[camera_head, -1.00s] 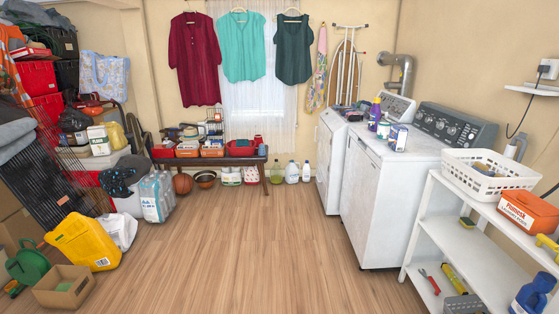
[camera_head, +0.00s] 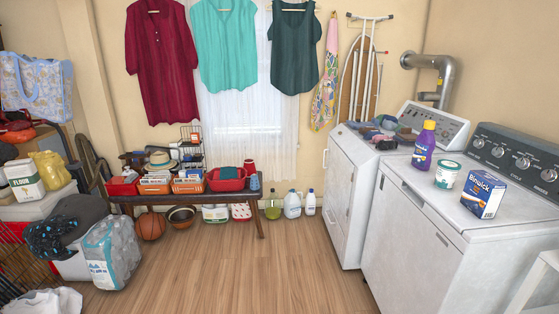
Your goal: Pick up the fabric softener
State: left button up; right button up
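A purple bottle with a yellow cap (camera_head: 424,147) stands upright on top of the nearer white laundry machine (camera_head: 411,227), close to its far left corner. It looks like the fabric softener, though its label is too small to read. A white and green tub (camera_head: 447,175) and a blue and white box (camera_head: 483,194) stand on the same top, to its right and nearer to me. Neither of my grippers is in view.
A second white machine (camera_head: 347,200) stands beyond, with folded clothes on it. A dark bench (camera_head: 256,213) with red bins runs along the back wall; jugs (camera_head: 292,206) stand on the floor beside it. Clutter, including a wrapped pack (camera_head: 112,255), fills the left. The middle floor is clear.

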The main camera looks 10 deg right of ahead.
aim_at(425, 142)
jog(key=i, duration=2.3)
jog(key=z, duration=2.8)
